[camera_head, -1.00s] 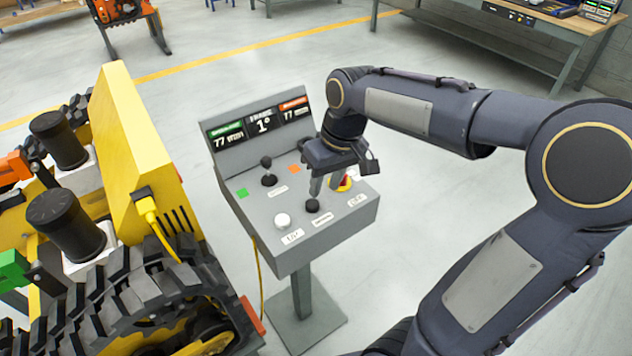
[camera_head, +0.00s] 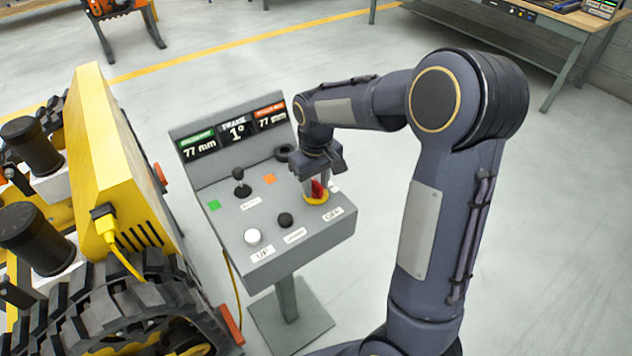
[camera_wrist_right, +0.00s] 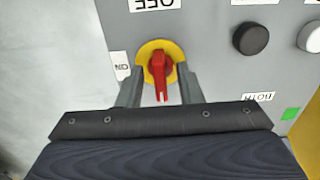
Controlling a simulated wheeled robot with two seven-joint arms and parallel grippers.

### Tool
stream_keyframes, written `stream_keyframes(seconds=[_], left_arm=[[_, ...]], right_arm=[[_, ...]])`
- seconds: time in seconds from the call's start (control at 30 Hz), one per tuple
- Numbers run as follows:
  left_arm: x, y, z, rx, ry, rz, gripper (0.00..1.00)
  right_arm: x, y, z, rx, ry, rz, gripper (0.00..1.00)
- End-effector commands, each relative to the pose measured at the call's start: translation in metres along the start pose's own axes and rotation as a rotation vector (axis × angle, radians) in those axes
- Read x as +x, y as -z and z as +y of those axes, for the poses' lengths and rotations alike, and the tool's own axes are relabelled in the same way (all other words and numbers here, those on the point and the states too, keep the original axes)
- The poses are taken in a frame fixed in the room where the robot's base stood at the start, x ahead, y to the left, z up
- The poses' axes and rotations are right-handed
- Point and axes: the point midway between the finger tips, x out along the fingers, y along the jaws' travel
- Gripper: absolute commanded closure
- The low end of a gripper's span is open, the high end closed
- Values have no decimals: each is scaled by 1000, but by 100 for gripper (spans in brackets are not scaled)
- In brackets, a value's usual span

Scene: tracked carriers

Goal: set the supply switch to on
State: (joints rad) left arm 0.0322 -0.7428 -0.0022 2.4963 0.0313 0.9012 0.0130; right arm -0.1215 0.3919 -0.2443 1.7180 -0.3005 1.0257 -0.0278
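The supply switch (camera_wrist_right: 158,72) is a red rotary handle on a yellow disc. It also shows in the head view (camera_head: 317,195), partly hidden by my right gripper. In the wrist view the handle lies along the line through the OFF label (camera_wrist_right: 155,4); the ON label (camera_wrist_right: 122,67) is to its left. My right gripper (camera_wrist_right: 160,80) is open, one finger on each side of the red handle, with gaps visible between. In the head view the right gripper (camera_head: 316,188) is over the switch. My left gripper is not in view.
The grey console (camera_head: 290,235) also bears a black joystick (camera_head: 241,186), a black button (camera_head: 285,220), a white button (camera_head: 252,237) and a display (camera_head: 237,132). A yellow tracked carrier (camera_head: 110,160) stands close on the left. Floor right of the console is clear.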

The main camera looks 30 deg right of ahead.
Motion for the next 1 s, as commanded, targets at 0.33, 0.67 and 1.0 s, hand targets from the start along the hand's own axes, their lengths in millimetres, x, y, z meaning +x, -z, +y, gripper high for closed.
stream_keyframes(seconds=[0.33,0.67,1.0], left_arm=[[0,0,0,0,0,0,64],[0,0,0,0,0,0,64],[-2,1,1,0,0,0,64]], right_arm=[[0,0,0,0,0,0,84],[0,0,0,3,0,0,100],[-1,0,0,112,0,0,100]])
